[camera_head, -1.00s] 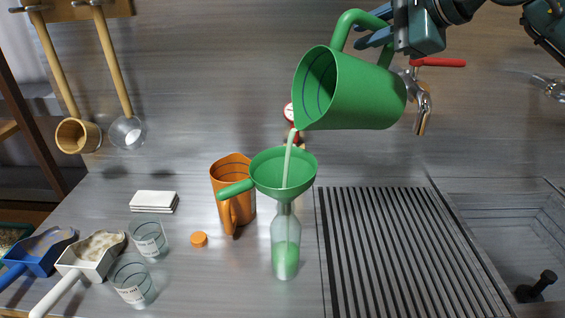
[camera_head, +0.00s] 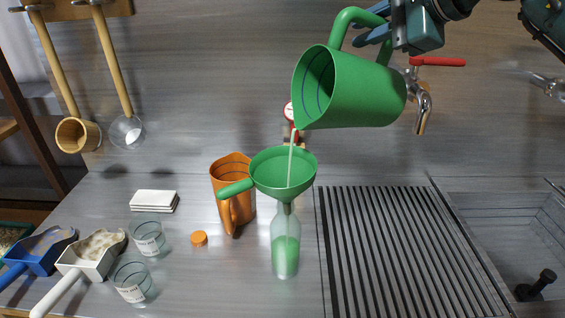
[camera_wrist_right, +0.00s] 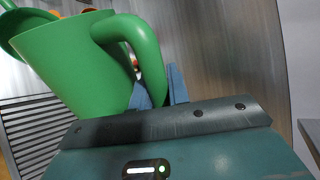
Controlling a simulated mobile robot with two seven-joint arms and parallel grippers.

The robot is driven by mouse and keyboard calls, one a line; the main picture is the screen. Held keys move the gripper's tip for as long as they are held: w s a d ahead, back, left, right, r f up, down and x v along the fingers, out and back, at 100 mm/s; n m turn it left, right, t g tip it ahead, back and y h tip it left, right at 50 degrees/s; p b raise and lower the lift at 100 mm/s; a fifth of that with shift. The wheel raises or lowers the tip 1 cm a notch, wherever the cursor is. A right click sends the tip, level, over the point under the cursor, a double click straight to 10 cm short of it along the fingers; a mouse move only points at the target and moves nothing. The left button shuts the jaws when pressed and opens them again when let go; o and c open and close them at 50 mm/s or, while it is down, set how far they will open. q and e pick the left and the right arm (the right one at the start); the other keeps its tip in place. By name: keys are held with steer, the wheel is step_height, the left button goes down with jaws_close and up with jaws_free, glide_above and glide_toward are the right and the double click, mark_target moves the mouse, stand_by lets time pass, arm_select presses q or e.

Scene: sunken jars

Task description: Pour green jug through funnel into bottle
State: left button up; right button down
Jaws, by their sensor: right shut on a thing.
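The green jug (camera_head: 352,92) is tilted to the left above the funnel in the head view. A thin pale green stream runs from its lip into the green funnel (camera_head: 284,170). The funnel sits in the neck of the clear bottle (camera_head: 285,245), which stands upright and holds green liquid in its lower part. My right gripper (camera_head: 372,32) is shut on the jug's handle. In the right wrist view the jug (camera_wrist_right: 75,65) and its handle show close up, with the blue fingers (camera_wrist_right: 160,90) partly hidden behind the handle. My left gripper is not in view.
An orange jug (camera_head: 232,190) stands close left of the funnel, with an orange cap (camera_head: 199,239) near it. Glasses (camera_head: 148,238), scoops (camera_head: 92,253) and white tiles (camera_head: 154,201) lie left. A slotted drain (camera_head: 400,245) and sink (camera_head: 510,235) are right; a tap (camera_head: 423,108) is behind the jug.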

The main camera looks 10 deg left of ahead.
steer(key=shift+s+a+r+n, duration=0.35)
steer(key=shift+a+r+n, duration=0.05)
steer(key=shift+a+r, duration=0.2)
stand_by(0.7)
stand_by(0.6)
